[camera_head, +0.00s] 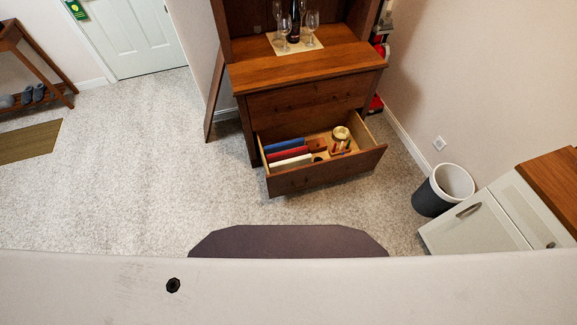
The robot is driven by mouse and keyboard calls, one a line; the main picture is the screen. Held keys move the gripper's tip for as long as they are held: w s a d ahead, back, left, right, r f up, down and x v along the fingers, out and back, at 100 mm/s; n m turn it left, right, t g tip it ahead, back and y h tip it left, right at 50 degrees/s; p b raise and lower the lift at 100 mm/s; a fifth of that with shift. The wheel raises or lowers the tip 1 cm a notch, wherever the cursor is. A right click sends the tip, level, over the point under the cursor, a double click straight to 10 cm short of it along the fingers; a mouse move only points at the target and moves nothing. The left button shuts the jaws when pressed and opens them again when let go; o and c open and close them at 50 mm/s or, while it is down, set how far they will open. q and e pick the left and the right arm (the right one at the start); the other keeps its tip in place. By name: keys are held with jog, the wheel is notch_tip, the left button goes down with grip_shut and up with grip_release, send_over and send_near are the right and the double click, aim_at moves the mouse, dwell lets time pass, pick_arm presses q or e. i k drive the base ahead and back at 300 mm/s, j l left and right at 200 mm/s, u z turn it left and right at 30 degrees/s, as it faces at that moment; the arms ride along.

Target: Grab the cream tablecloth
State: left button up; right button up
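An open drawer (330,175) of the brown wooden hutch (315,72) holds blue, red and cream folded or rolled pieces side by side at its left. The cream piece (290,161), nearest the drawer front, looks like the cream tablecloth; the blue one (283,144) and the red one (287,153) lie behind it. A flat cream mat (275,44) also lies on the hutch's counter under the glasses and a dark bottle. Neither of my grippers is in view.
At the drawer's right are a round jar (340,133) and small brown items. A dark bin with white rim (444,190) and a white cabinet (475,222) stand at the right. Carpet (140,165) is clear in front and left of the hutch. A shoe rack (33,70) stands far left.

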aim_at(302, 160)
jog(key=i+l, duration=0.15)
jog(key=l, duration=0.2)
jog(key=i+l, duration=0.15)
jog(key=l, duration=0.2)
jog(key=i+l, duration=0.15)
jog(key=l, duration=0.2)
jog(key=i+l, duration=0.2)
jog(key=l, duration=0.15)
jog(key=i+l+u, duration=0.1)
jog(key=l, duration=0.25)
jog(key=i+l, duration=0.2)
jog(key=l, duration=0.2)
